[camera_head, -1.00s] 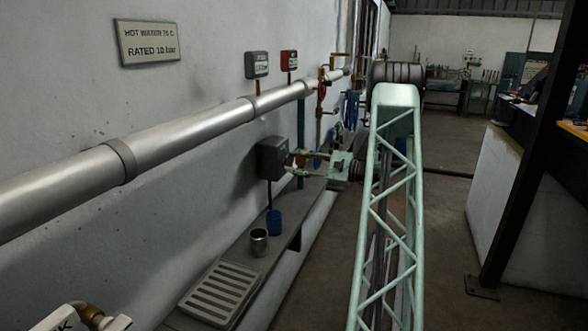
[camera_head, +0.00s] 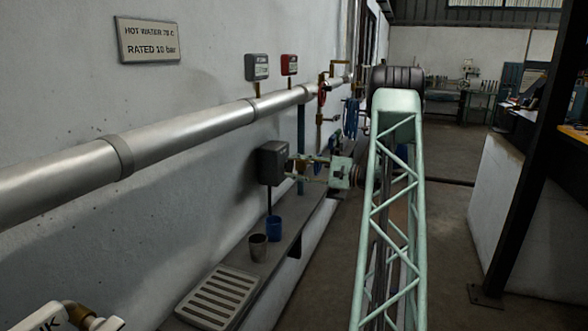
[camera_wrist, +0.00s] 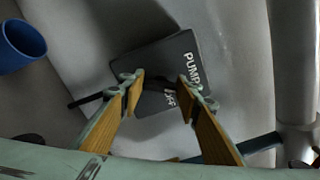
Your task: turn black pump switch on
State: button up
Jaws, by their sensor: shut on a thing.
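The black pump switch is a dark box (camera_head: 272,162) on the left wall, above the narrow ledge. In the wrist view its face (camera_wrist: 190,48) carries the word PUMP and, partly hidden by a finger, what looks like OFF. My gripper (camera_head: 291,167) is at the front of this box. In the wrist view my gripper (camera_wrist: 160,82) has its wood-coloured fingers on both sides of the box's middle, shut on the switch handle with a gap between the tips. The handle is dark against the dark face, so its angle cannot be told.
A blue cup (camera_head: 273,229) and a grey cup (camera_head: 258,247) stand on the ledge below the box, near a slotted grate (camera_head: 215,297). A large pipe (camera_head: 190,131) runs along the wall above. Grey (camera_head: 257,67) and red (camera_head: 289,65) boxes sit above it. The floor at right is open.

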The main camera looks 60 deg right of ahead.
jog(key=o, duration=0.8)
jog(key=shift+o, duration=0.2)
jog(key=shift+s, duration=0.1)
jog(key=v, duration=1.1)
jog(key=shift+s+d, duration=0.2)
jog(key=shift+s, duration=0.2)
jog(key=shift+a+r, duration=0.1)
